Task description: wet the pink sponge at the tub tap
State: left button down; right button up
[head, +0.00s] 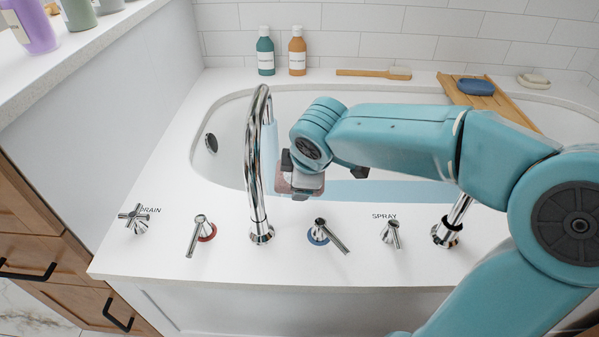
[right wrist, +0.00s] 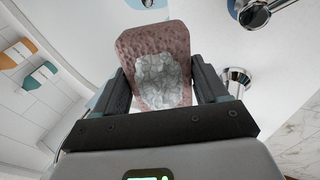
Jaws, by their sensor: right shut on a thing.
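The pink sponge (right wrist: 130,50) is pinched between the two dark fingers of my right gripper (right wrist: 163,92). A pale, crumpled-looking patch, like splashing water, covers the middle of its face. In the head view, my right gripper (head: 303,178) is over the tub just right of the tap. A little of the sponge (head: 283,186) shows there, partly hidden by the gripper. The chrome tub tap (head: 255,170) arches over the tub, and a pale blue stream (head: 271,150) shows below its spout, beside the sponge. My left gripper is not in view.
The tub deck carries the drain knob (head: 136,218), red-ringed lever (head: 201,232), blue-ringed lever (head: 322,235) and spray lever (head: 391,233). A wooden tray (head: 505,100) spans the tub's right side.

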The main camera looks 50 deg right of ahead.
pick_arm(q)
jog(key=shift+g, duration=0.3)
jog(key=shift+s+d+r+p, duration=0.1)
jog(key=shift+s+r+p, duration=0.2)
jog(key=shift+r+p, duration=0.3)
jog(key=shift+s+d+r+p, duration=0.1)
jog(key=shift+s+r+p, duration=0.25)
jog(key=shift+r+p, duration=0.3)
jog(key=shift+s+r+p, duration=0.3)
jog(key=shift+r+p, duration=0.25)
jog(key=shift+p, duration=0.05)
pick_arm(e)
jog(key=w+d+f, duration=0.2)
jog(key=w+d, duration=0.5)
jog(key=w, duration=0.4)
jog(key=shift+w+d+f, duration=0.3)
jog(key=shift+d+f, duration=0.1)
pick_arm(q)
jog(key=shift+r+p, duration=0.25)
jog(key=shift+p, duration=0.05)
pick_arm(e)
jog(key=shift+s+d, duration=0.35)
jog(key=shift+d, duration=0.15)
